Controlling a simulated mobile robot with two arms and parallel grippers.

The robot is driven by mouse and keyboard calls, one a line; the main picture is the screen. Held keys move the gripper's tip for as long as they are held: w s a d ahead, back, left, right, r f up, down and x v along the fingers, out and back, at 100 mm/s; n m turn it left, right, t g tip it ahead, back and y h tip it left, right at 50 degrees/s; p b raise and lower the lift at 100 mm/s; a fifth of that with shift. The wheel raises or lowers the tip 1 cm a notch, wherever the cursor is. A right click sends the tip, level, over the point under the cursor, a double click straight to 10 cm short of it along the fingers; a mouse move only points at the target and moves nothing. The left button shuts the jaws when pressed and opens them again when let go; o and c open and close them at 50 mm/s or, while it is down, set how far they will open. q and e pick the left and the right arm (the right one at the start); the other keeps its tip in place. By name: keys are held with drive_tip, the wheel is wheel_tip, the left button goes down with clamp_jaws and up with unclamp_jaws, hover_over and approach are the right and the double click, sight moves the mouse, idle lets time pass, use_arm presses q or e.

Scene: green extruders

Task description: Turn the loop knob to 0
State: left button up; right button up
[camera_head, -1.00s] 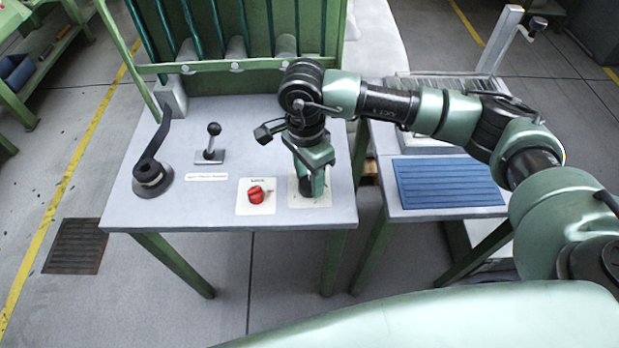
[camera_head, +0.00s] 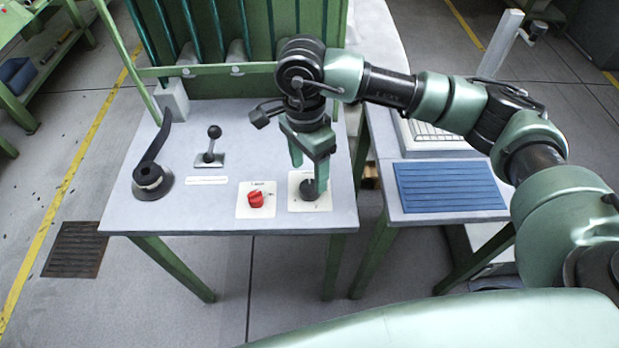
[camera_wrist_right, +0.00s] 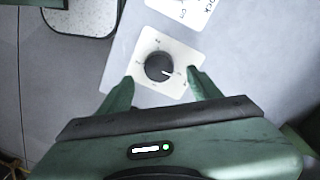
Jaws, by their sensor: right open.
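A round black knob (camera_head: 308,189) sits on a white square plate (camera_head: 322,204) near the table's front right corner. No left gripper shows.
A red knob (camera_head: 256,199) on its own white plate stands left of the black knob. A lever (camera_head: 211,150) and a black crank (camera_head: 149,178) are further left. A blue ribbed mat (camera_head: 447,185) lies on the table at right. Green bars stand behind.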

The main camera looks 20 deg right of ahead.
sight(308, 184)
drive_tip(key=shift+w+r, duration=0.1)
drive_tip(key=shift+r, duration=1.7)
